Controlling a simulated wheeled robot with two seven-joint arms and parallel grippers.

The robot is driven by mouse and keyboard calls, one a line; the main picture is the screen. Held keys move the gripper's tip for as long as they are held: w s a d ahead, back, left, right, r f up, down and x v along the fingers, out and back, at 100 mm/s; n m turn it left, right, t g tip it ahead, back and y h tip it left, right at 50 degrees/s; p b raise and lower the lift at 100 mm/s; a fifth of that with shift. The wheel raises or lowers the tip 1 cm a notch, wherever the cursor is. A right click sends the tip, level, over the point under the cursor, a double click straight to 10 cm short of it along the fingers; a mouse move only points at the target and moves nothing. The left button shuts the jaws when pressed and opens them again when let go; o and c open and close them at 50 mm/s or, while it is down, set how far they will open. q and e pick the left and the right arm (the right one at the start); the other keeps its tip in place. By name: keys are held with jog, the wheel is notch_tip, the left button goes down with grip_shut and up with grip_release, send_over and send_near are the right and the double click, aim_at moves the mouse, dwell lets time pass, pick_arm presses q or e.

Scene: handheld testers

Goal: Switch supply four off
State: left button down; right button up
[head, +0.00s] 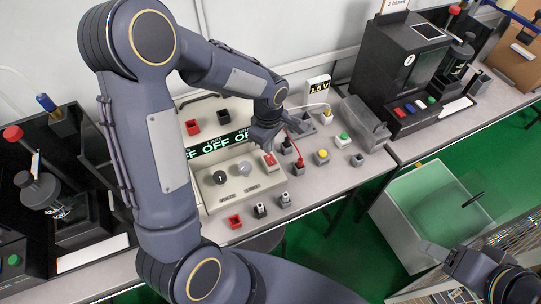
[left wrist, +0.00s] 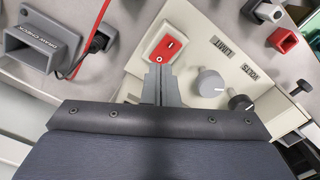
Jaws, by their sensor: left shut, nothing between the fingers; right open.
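A beige supply unit (head: 210,182) stands on the bench with a dark display (head: 216,147) showing green "OFF" readings. Its red rocker switch (head: 271,161) also shows in the left wrist view (left wrist: 168,44), marked with a line and a circle. Which side of the rocker is down I cannot tell. My left gripper (head: 268,147) is shut and empty over the panel. In the left wrist view its fingertips (left wrist: 159,68) are at the circle end of the switch; whether they touch I cannot tell. My right gripper (head: 436,252) is open and empty at the lower right, away from the bench.
A grey knob (left wrist: 208,82) and a black knob (left wrist: 241,103) sit beside the switch. A red lead (head: 295,150) and several small sockets stand right of the unit. A black tester (head: 400,65) is at the back right. A pale bin (head: 400,228) stands on the green floor.

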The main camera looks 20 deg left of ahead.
aim_at(269, 157)
pick_arm(q)
notch_tip(269, 157, up, 4)
jog(key=shift+r+p, duration=0.15)
jog(key=shift+p, duration=1.05)
jog(key=s+r+m+t+h, duration=0.2)
jog(key=s+r+m, duration=0.4)
jog(key=s, duration=0.4)
jog(key=s+r+m+t+h, duration=0.1)
jog(key=s+r+m+t, duration=0.2)
jog(key=s+r+m, duration=0.4)
jog(key=s, duration=0.2)
jog(key=shift+s+d+r+m+t+h, duration=0.15)
jog(key=shift+s+m+t+h, duration=0.15)
jog(key=shift+s+m+h, duration=0.1)
